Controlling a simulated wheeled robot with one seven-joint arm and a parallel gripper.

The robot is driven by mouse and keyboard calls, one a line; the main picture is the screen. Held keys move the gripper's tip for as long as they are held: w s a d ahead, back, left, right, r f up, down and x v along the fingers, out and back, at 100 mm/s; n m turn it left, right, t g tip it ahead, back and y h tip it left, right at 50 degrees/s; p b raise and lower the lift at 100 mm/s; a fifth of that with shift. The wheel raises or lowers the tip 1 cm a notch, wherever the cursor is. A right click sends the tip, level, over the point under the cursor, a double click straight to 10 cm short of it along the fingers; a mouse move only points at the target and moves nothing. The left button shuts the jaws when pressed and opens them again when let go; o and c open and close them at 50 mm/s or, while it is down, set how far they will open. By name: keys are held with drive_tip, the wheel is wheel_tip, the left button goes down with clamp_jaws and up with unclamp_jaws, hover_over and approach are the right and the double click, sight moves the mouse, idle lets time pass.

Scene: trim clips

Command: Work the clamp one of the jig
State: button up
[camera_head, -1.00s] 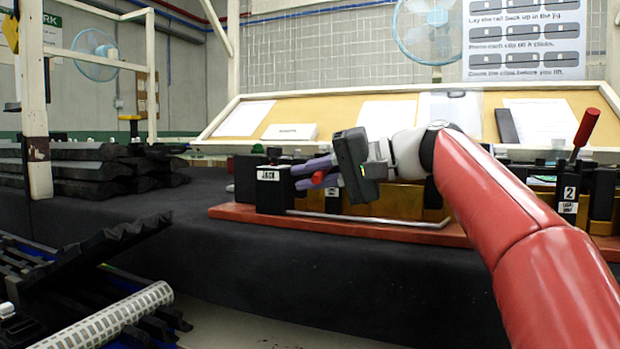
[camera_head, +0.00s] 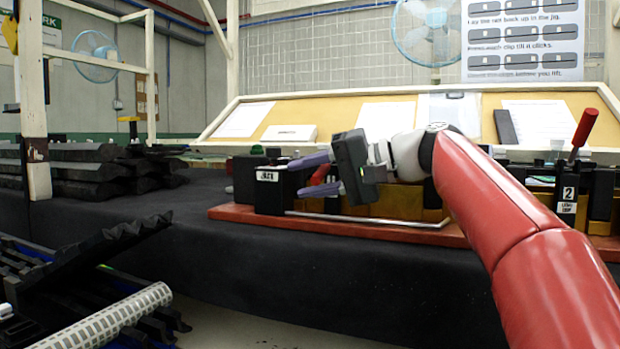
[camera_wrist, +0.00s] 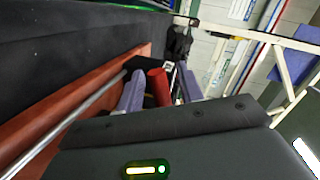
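The jig's red base (camera_head: 240,212) lies along the dark bench. At its left end stands a black block (camera_head: 270,192) with a small white label I cannot read clearly. A red clamp handle (camera_head: 320,174) shows low beside that block, partly hidden by my gripper; I take it as clamp one. My gripper (camera_head: 312,175) has its two purple fingers spread apart around the handle. In the wrist view the red handle (camera_wrist: 158,88) sits between the fingers (camera_wrist: 160,90), with a visible gap at the right finger.
A second clamp with an upright red handle (camera_head: 584,132) stands at the right, beside a black block marked 2 (camera_head: 566,194). A metal rod (camera_head: 370,218) runs along the base's front. Dark stacked parts (camera_head: 80,170) lie at the left. The bench front is clear.

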sight(325, 174)
drive_tip(key=v, duration=0.8)
drive_tip(key=shift+f+p, duration=0.1)
drive_tip(key=shift+p, duration=0.2)
drive_tip(key=shift+a, duration=0.1)
